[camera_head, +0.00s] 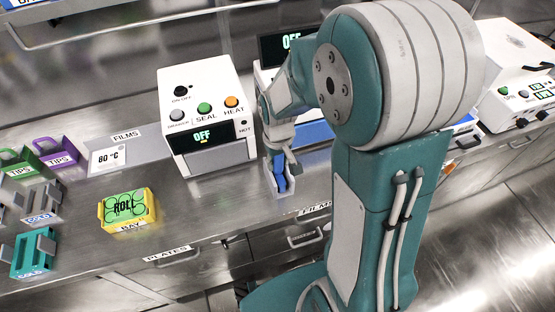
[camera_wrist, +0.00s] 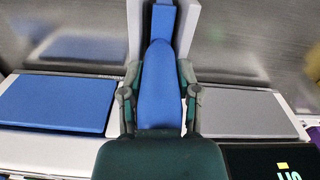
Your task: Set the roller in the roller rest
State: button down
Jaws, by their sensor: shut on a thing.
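The blue roller (camera_wrist: 160,85) is between the two fingers of my gripper (camera_wrist: 159,95) in the wrist view. My gripper (camera_head: 283,160) is shut on it and points down at the bench's front part in the head view. The roller's lower end (camera_head: 280,183) is inside the pale grey roller rest (camera_head: 284,194). In the wrist view the rest's walls (camera_wrist: 188,30) stand on both sides of the roller's far end. My fingers hide part of the roller, and I cannot tell whether it bears on the rest's floor.
A white sealer (camera_head: 205,120) reading OFF stands left of my gripper. A second device with a dark display (camera_head: 284,46) is partly behind my arm. A yellow tray (camera_head: 128,211), purple and green TIPS holders (camera_head: 57,152) and teal COLD block (camera_head: 33,251) are at left. Bench between is clear.

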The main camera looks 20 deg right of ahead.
jog(key=shift+s+d+f, duration=0.1)
jog(key=shift+s+f, duration=0.15)
jog(key=shift+f, duration=0.3)
jog(key=shift+c, duration=1.6)
grip_release()
jog(key=r, duration=1.2)
jog(key=shift+w+r, duration=0.2)
jog(key=shift+r, duration=0.05)
jog(key=shift+s+r, duration=0.15)
jog(key=shift+r, duration=0.45)
jog(key=s+r+m+t, duration=0.1)
jog(key=s+r+t, duration=0.4)
jog(key=s, duration=0.8)
notch_tip(320, 180, up, 2)
jog(key=shift+s+r+m, duration=0.25)
jog(key=shift+s+m, duration=0.15)
